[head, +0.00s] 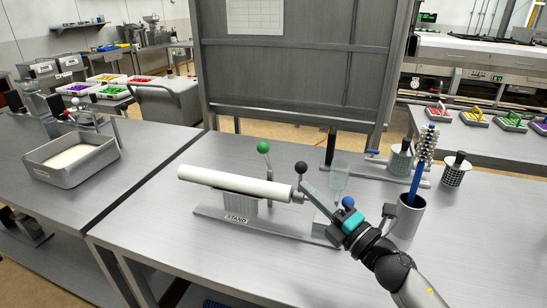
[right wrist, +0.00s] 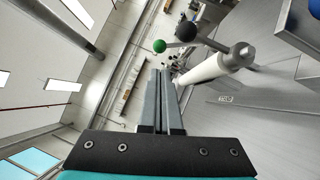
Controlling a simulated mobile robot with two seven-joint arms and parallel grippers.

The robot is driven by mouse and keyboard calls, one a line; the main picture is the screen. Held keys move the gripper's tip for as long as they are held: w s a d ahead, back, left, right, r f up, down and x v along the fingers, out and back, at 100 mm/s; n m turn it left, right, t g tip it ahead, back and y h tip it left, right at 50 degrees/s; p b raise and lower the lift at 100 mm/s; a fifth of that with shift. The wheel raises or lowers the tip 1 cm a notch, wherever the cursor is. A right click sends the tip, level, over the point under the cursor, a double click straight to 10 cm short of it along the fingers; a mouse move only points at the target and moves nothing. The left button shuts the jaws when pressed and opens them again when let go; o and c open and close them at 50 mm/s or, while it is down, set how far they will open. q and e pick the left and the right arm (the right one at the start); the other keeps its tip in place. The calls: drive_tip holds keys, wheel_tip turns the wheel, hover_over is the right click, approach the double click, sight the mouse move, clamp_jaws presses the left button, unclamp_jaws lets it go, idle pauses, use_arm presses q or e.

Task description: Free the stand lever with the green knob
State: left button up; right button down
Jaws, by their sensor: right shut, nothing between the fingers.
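The stand (head: 235,219), with a label reading STAND, holds a long white roller (head: 235,184) lying across it. The green knob (head: 263,147) tops a thin upright lever behind the roller. It also shows in the right wrist view (right wrist: 159,46), ahead of the fingertips and slightly left. A black knob (head: 300,167) stands near the roller's right end. My right gripper (head: 304,186) is shut and empty, its fingertips beside that end and below the black knob. In the right wrist view its fingers (right wrist: 160,75) are together, apart from the green knob. My left gripper is not in view.
A blue knob (head: 348,201) and a clear cup (head: 340,174) are close to my right gripper. A metal holder (head: 410,218) with a blue-handled brush stands to its right. A grey upright panel (head: 290,70) rises behind the table. The table's left front area is clear.

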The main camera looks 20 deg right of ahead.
sight(268, 150)
drive_tip(key=x, duration=1.2)
drive_tip(key=shift+w+p, duration=0.2)
drive_tip(key=shift+p, duration=0.2)
drive_tip(key=shift+r+p, duration=0.25)
drive_tip(key=shift+p, duration=0.35)
drive_tip(key=w+d+r+m+g+h+p, duration=0.1)
drive_tip(key=w+d+r+m+g+p, duration=0.1)
drive_tip(key=p, duration=0.9)
drive_tip(key=w+d+m, duration=0.1)
drive_tip(key=w+m, duration=0.1)
drive_tip(key=w, duration=0.1)
drive_tip(key=shift+w+d+r+h, duration=0.3)
drive_tip(key=shift+w+d+r, duration=0.05)
drive_tip(key=shift+w+d, duration=0.05)
drive_tip(key=shift+d+r, duration=0.1)
